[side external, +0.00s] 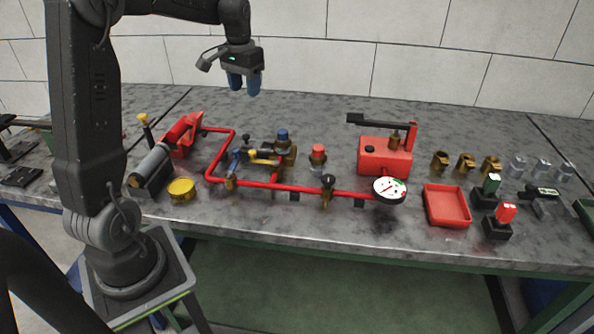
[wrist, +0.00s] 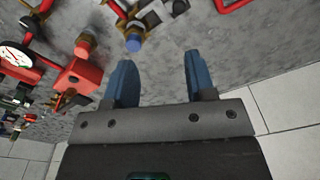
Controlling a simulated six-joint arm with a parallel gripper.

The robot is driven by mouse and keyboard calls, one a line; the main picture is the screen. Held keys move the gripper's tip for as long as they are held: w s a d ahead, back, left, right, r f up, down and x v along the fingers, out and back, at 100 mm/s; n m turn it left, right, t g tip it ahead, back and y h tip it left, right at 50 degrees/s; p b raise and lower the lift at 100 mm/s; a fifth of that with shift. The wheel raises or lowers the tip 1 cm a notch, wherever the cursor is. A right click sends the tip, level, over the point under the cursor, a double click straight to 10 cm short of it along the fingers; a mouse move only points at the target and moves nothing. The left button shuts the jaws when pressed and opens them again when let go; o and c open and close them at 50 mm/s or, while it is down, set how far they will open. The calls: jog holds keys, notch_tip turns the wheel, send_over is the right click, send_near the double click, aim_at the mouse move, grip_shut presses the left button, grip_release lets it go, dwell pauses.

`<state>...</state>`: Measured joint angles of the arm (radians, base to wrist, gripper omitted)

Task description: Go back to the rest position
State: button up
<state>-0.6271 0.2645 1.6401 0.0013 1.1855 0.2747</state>
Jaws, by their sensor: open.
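My gripper (side external: 245,88) hangs above the back part of the bench in the side external view, near the wall, with its blue fingers pointing down. In the wrist view my gripper (wrist: 157,75) shows two blue fingers spread apart with nothing between them. It is clear of everything on the bench. The red pipework (side external: 300,188) with its valves and a white-faced gauge (side external: 389,190) stands on the bench below and in front of my gripper.
The grey bench (side external: 330,118) has free room at the back. A red pump box (side external: 384,157), a red tray (side external: 446,206), brass fittings (side external: 465,163) and small black-based switches (side external: 497,222) stand to the right. A yellow round tin (side external: 181,190) and a grey cylinder (side external: 149,165) stand at the left.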

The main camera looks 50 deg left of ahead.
jog(key=s+d+r+m+t, duration=0.1)
jog(key=s+d+r, duration=0.15)
jog(key=d, duration=0.55)
jog(key=s+d+r+m+t, duration=0.15)
jog(key=s+d, duration=0.25)
jog(key=d, duration=0.5)
jog(key=s+d+f+m+t, duration=0.1)
jog(key=s+d+f+t, duration=0.1)
jog(key=s+d, duration=0.7)
jog(key=shift+s+d+t, duration=0.15)
jog(key=shift+s+t, duration=0.2)
jog(key=shift+s, duration=0.65)
